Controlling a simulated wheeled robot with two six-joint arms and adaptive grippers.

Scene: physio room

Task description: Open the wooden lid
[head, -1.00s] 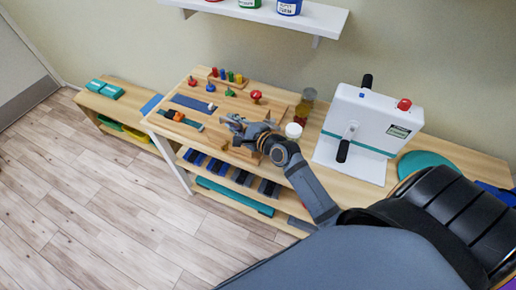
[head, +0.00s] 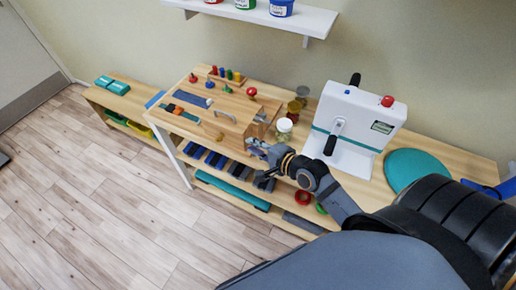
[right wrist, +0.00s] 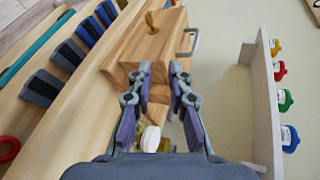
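In the right wrist view the box (right wrist: 130,50) shows a brass-coloured knob (right wrist: 152,22) and the silver handle (right wrist: 189,42). My right gripper (head: 258,165) is at the bench's front edge, right of and in front of the box. In the right wrist view its fingers (right wrist: 161,72) are apart with nothing held between them; contact with the box cannot be told. My left gripper is not in view.
A white-capped jar (head: 284,126) stands right of the box, near my right gripper. A white machine with black handles (head: 352,120) and a teal disc (head: 416,169) stand further right. Pegs (head: 228,74) stand behind. Dark blocks (head: 215,163) fill the shelf below.

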